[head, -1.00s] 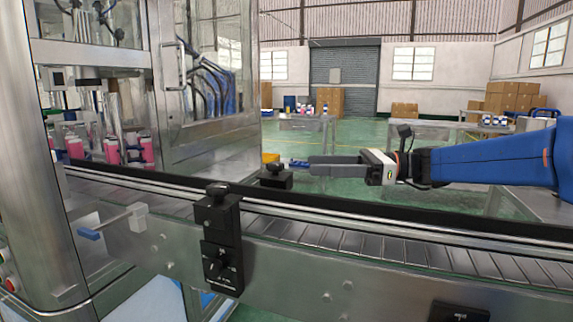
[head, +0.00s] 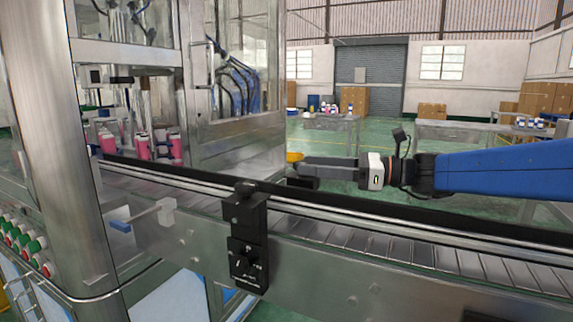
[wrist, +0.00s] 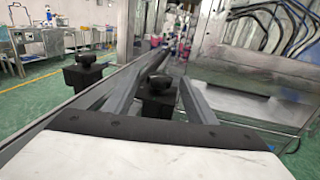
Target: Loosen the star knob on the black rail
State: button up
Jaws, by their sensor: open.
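My gripper (head: 303,164) is open, pointing left and level just above the far side of the conveyor. In the wrist view, a black star knob (wrist: 158,82) on a black block shows between my two spread fingers. I cannot tell whether they touch it. In the head view, my fingers hide this knob, and only its black block (head: 303,183) shows beside the black rail (head: 400,216). A second black knob (head: 244,188) sits on a black bracket on the near side. It shows left of my fingers in the wrist view (wrist: 85,58).
The steel conveyor (head: 350,236) runs across the front. A glazed machine (head: 235,145) stands behind it to the left, with pink bottles (head: 142,146) inside. A steel post (head: 65,150) is at the far left. Tables and cartons are at the back.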

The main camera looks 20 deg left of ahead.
jog(key=a, duration=0.7)
jog(key=shift+s, duration=0.4)
jog(key=c, duration=1)
